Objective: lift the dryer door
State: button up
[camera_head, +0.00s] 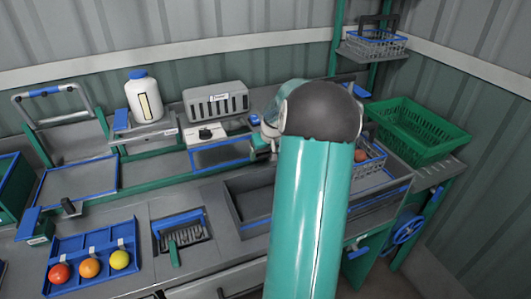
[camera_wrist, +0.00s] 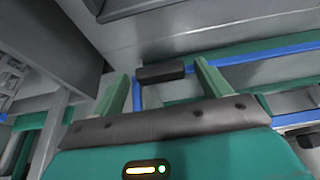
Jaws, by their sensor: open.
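The dryer appears to be the grey slotted box (camera_head: 216,102) with a small label, at the back of the bench. A low blue-edged panel (camera_head: 222,154) in front of it looks like its door and lies flat or nearly so. In the wrist view a dark handle-like block (camera_wrist: 160,73) sits on a blue-edged frame (camera_wrist: 265,54). My gripper (camera_wrist: 160,80) is open, with its two green fingers on either side of the block. I cannot tell whether they touch it. In the head view my gripper (camera_head: 270,142) is mostly hidden behind my arm, near the panel's right end.
A white bottle (camera_head: 144,97) stands left of the box. A sunken basin (camera_head: 250,203) and a green crate (camera_head: 419,130) lie right. A wire basket (camera_head: 372,45) sits on a shelf.

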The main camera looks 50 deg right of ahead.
jog(key=c, duration=1.4)
